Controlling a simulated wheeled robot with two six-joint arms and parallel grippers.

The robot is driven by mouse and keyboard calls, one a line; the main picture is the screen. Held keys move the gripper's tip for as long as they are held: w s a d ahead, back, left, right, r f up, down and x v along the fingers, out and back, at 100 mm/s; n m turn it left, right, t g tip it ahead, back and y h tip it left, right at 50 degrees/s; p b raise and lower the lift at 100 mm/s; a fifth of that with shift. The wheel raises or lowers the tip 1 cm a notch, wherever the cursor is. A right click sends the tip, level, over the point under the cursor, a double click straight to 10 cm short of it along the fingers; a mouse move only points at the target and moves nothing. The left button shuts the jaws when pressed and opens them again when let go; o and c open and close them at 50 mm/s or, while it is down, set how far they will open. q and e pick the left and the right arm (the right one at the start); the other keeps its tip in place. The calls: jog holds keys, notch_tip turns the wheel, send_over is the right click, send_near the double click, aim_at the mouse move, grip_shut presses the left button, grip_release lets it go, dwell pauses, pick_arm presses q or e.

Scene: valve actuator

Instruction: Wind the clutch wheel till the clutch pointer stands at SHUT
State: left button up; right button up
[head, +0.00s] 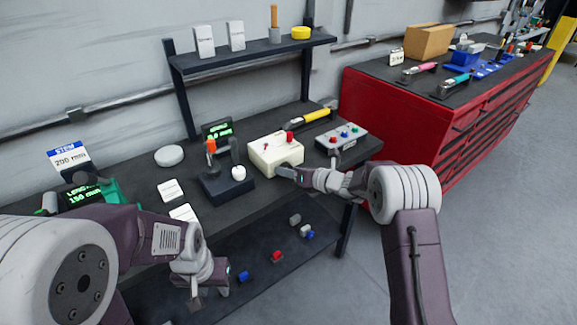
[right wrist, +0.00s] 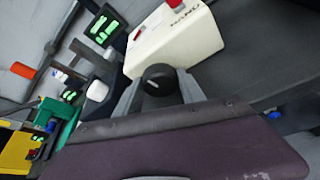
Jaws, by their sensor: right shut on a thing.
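A cream box (head: 275,153) stands on the dark bench, with a red lever or button on top; it also shows in the right wrist view (right wrist: 180,42). A dark round knob with a white mark, apparently the clutch wheel (right wrist: 158,80), is at the box's front. My right gripper (head: 285,172) is shut on this wheel. A small red mark (right wrist: 136,33) on the box may be the clutch pointer; its reading is too small to tell. My left gripper (head: 196,302) hangs in front of the bench, away from the box; its jaw opening is unclear.
A dark block with an orange-topped lever (head: 211,155) and a white knob (head: 238,173) stands left of the box. A grey button panel (head: 342,137) is to the right, a yellow-handled tool (head: 310,116) behind. Small coloured parts lie on the lower shelf (head: 255,275).

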jog(key=shift+m+y+p, duration=0.3)
jog(key=shift+m+p, duration=0.05)
jog(key=shift+m, duration=0.05)
dwell(0.4)
jog(key=o, duration=1.4)
jog(key=shift+c, duration=0.2)
jog(key=shift+f, duration=0.1)
